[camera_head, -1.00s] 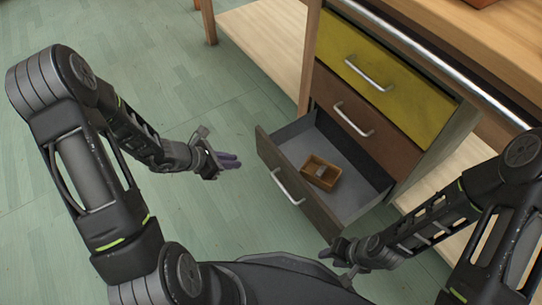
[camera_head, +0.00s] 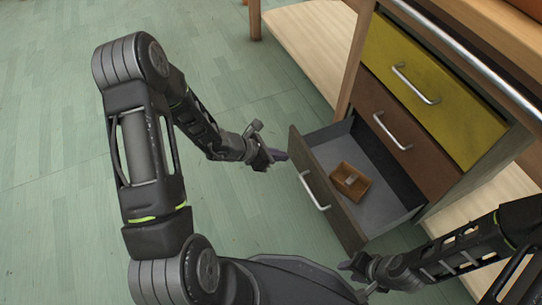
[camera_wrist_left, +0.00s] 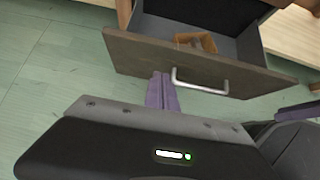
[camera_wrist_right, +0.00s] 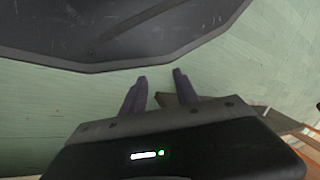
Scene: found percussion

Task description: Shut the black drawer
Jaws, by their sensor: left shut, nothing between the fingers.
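The black drawer (camera_head: 322,194) is the lowest of the cabinet and stands pulled out, with a silver bar handle on its front. Its dark front panel also shows in the left wrist view (camera_wrist_left: 215,71). A small brown wooden box (camera_head: 350,181) with a small grey item lies inside it. My left gripper (camera_head: 279,157) is shut and empty, just in front of the drawer front near its far end. In the left wrist view its purple fingers (camera_wrist_left: 161,78) point at the front, left of the handle; contact cannot be told. My right gripper (camera_head: 350,266) is open and empty near the drawer's near corner.
Above it are a shut brown drawer (camera_head: 396,132) and a shut yellow drawer (camera_head: 430,87), both with silver handles. A wooden bench (camera_head: 312,40) has a low shelf behind the cabinet. Green floor (camera_head: 60,120) is clear at left.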

